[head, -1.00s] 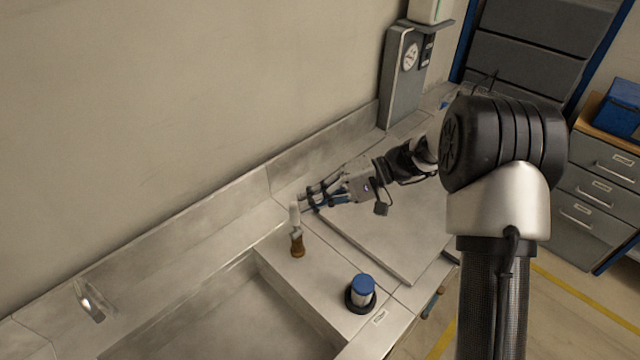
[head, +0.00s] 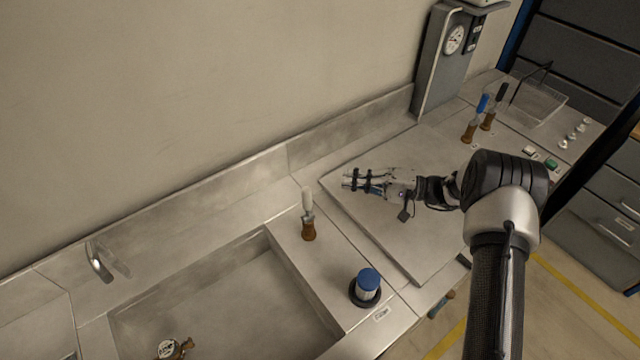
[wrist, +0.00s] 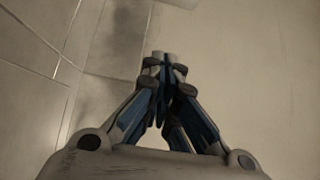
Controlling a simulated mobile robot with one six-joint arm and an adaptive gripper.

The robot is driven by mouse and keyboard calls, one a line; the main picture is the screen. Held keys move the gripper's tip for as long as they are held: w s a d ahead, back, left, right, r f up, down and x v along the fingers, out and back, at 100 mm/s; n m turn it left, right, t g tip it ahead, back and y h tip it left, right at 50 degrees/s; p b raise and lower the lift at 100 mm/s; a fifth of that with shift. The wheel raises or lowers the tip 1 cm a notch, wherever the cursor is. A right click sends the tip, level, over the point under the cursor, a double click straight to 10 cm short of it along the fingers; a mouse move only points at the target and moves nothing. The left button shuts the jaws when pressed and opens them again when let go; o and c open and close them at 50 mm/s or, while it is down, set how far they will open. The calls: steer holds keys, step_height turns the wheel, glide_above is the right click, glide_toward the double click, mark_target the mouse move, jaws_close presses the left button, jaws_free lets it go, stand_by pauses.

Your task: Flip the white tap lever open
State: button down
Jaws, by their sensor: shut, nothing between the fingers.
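The white tap lever (head: 307,200) stands upright on a small brass tap (head: 308,230), on the steel ledge right of the sink. My gripper (head: 346,180) is to the right of the lever and a little farther back, over the raised steel plate, with a visible gap between them. Its fingers point left, towards the lever's side. In the wrist view the fingertips (wrist: 165,56) meet and hold nothing. The lever does not show in the wrist view, where only bench surface lies beyond the fingers.
A blue-capped cylinder (head: 367,287) stands in front of the tap. The sink (head: 225,300) holds a brass meter (head: 172,349). A blue lever (head: 482,104) and a black lever (head: 501,92) stand on taps at the back right. A gauge column (head: 440,65) is behind.

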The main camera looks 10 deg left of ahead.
steer(key=s+a, duration=0.4)
steer(key=a, duration=0.4)
steer(key=shift+a, duration=0.2)
steer(key=shift+s+d+b, duration=0.4)
steer(key=shift+s+b, duration=0.05)
steer(key=shift+b, duration=0.2)
stand_by(0.5)
steer(key=b, duration=0.7)
glide_toward(307, 205)
steer(key=shift+s+a+f, duration=0.15)
steer(key=shift+a+f, duration=0.3)
steer(key=shift+a, duration=0.2)
steer(key=shift+s+a+f, duration=0.15)
steer(key=shift+a+f, duration=0.35)
steer(key=shift+a, duration=0.2)
steer(key=shift+s+f, duration=0.1)
steer(key=shift+f, duration=0.1)
